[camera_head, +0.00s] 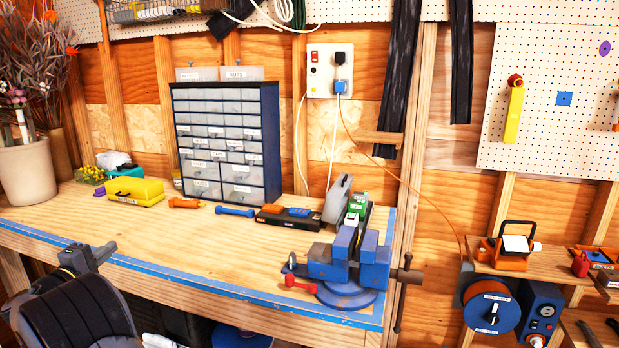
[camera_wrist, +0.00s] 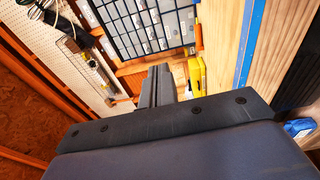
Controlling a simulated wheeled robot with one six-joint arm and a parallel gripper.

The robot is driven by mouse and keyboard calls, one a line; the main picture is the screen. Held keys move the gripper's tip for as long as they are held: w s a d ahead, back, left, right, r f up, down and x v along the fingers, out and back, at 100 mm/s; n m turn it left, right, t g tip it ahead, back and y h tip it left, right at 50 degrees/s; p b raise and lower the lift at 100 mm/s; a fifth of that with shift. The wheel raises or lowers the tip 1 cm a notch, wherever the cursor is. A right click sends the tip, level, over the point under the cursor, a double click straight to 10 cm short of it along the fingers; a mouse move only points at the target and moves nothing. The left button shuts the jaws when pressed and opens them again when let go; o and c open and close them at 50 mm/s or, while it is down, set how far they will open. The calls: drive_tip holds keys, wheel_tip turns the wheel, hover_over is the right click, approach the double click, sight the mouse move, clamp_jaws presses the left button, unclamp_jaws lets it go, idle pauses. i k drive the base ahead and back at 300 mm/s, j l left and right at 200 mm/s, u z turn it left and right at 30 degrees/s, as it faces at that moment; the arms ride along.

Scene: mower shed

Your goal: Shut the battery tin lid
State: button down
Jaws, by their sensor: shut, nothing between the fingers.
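What looks like the battery tin (camera_head: 357,208) stands on the bench at the right, just behind the blue vise. A grey, rounded panel that seems to be its lid (camera_head: 337,198) stands raised on its left side. Green and white items show beside the lid; the vise hides the lower part. My gripper (camera_head: 85,258) is at the lower left of the head view, over the bench's front edge, far left of the tin. In the wrist view my gripper (camera_wrist: 157,84) is shut and empty. The tin cannot be made out in the wrist view.
The blue vise (camera_head: 345,262) with a red-ended handle blocks the tin's front. A black tray (camera_head: 287,219) lies left of the tin. A drawer cabinet (camera_head: 227,140), a yellow case (camera_head: 135,191) and a potted plant (camera_head: 27,170) stand further left. The bench's front middle is clear.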

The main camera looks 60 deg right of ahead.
sight(337, 199)
drive_tip(key=i+l+z, duration=0.2)
drive_tip(key=z, duration=0.25)
drive_tip(key=i+z, duration=0.3)
drive_tip(key=z, duration=0.15)
drive_tip(key=i+z, duration=0.25)
drive_tip(key=z, duration=0.15)
drive_tip(key=i+z, duration=0.3)
drive_tip(key=z, duration=0.15)
